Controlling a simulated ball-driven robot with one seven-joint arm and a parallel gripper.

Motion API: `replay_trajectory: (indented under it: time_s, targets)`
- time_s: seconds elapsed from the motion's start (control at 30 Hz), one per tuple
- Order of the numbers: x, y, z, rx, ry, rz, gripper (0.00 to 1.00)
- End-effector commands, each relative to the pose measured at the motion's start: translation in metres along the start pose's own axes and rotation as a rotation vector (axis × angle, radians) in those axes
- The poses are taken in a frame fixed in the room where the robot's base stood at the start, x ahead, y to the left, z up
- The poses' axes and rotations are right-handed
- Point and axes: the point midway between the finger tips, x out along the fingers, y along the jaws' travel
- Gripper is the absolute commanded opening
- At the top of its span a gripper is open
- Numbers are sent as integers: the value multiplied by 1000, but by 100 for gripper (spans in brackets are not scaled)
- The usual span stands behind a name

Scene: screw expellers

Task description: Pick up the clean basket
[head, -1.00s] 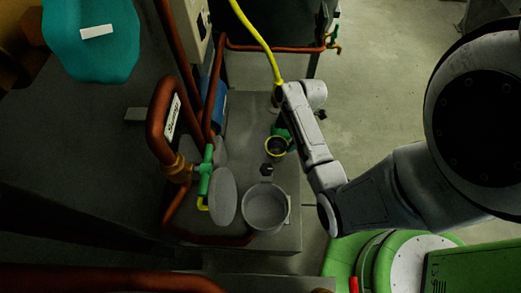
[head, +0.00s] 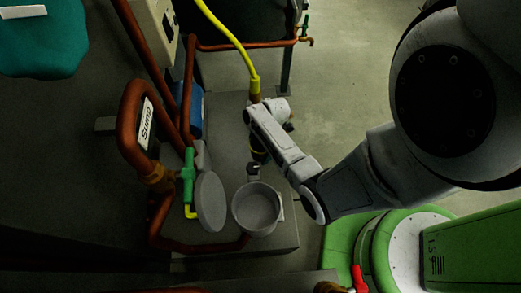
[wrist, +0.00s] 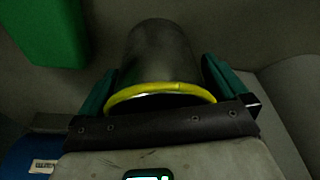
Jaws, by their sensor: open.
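A dark grey cylinder with a yellow rim, which I take to be the clean basket (wrist: 160,60), stands between the green fingers of my gripper (wrist: 160,85) in the wrist view. The fingers are open, one on each side of it; I cannot tell whether they touch it. In the head view my gripper (head: 258,142) is low over the grey plinth, and only a small part of the basket (head: 259,158) shows beside my wrist. The basket's lower part is hidden.
A round grey pot (head: 257,210) with its round lid (head: 210,202) swung open is in front of my gripper. Brown pipes with a green valve (head: 188,175) run along the left. A yellow hose (head: 228,40) hangs behind. Open floor (head: 345,90) lies to the right.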

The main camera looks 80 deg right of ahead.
Motion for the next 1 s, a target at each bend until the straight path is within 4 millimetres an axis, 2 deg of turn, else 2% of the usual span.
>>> replay_trajectory:
  time_s: [0.23, 0.77, 1.0]
  targets:
    - [1, 0, 0, 0, 0, 1, 100]
    - [1, 0, 0, 0, 0, 1, 49]
    - [0, 1, 0, 0, 0, 1, 49]
